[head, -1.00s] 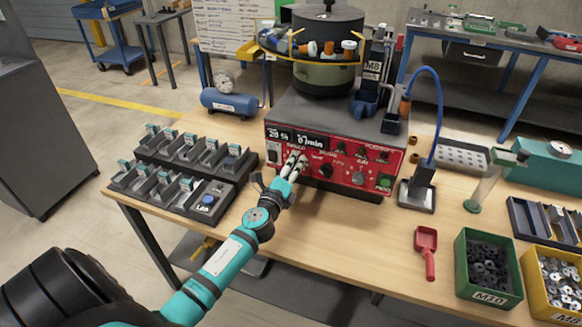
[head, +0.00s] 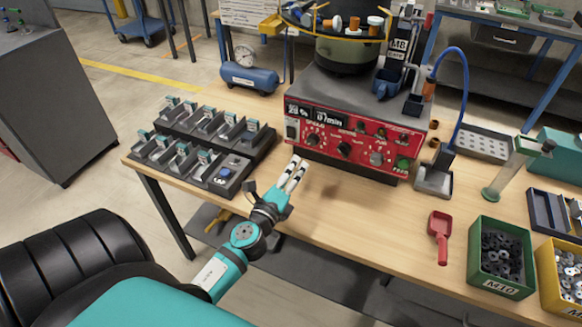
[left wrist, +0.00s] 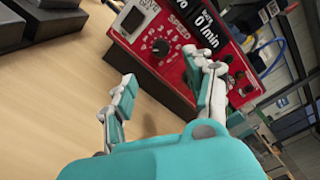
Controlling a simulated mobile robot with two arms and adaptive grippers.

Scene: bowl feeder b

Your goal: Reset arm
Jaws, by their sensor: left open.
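My left arm, teal with dark joints, comes in from the lower left in the head view. Its gripper (head: 297,168) is open and empty above the table's front part, in front of the red control panel (head: 345,140) of the feeder and apart from it. In the left wrist view the two fingers (left wrist: 165,92) stand wide apart with nothing between them. The panel (left wrist: 180,65) with its knobs and a display reading "0/min" lies beyond them. My right gripper is in neither view.
A red scoop (head: 439,235), a green bin (head: 501,262) and a yellow bin (head: 560,275) of metal parts are at the right. The table between gripper and scoop is clear.

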